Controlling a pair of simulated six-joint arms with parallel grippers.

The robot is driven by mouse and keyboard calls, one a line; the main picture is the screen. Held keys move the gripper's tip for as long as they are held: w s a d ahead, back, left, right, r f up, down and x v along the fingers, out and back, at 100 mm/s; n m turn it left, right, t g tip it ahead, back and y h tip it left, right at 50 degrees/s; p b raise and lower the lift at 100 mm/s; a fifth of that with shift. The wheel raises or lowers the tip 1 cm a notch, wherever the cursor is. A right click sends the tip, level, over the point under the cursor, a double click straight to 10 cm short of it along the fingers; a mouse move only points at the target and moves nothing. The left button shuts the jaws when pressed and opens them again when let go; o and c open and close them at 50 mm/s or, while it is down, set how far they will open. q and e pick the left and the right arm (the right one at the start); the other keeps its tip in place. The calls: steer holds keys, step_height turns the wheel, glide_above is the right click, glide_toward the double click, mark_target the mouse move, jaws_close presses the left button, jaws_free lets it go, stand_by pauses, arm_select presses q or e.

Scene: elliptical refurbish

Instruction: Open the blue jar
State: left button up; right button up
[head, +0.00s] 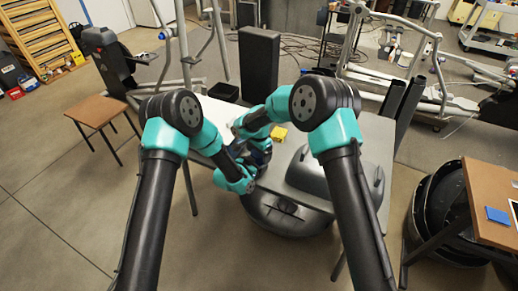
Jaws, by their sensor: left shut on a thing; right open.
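The blue jar (261,156) is small and dark blue in the head view. It stands near the middle, between my two wrists, and is partly hidden by them. My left gripper (251,163) is at the jar's lower left side and is shut on it. My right gripper (254,141) is open, close above the jar's top. Whether it touches the lid cannot be told, as the lid is mostly covered by my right wrist.
A yellow object (280,133) lies on the grey table (374,150) just behind the jar. A large dark grey rounded cover (310,172) takes up the table's front right. A wooden stool (98,111) stands left; a brown table with a blue pad (497,215) stands right.

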steer(key=c, duration=0.9)
steer(key=n, duration=0.6)
steer(key=shift+n, duration=0.3)
steer(key=shift+c, duration=0.2)
steer(key=o, duration=1)
steer(key=shift+r, duration=0.1)
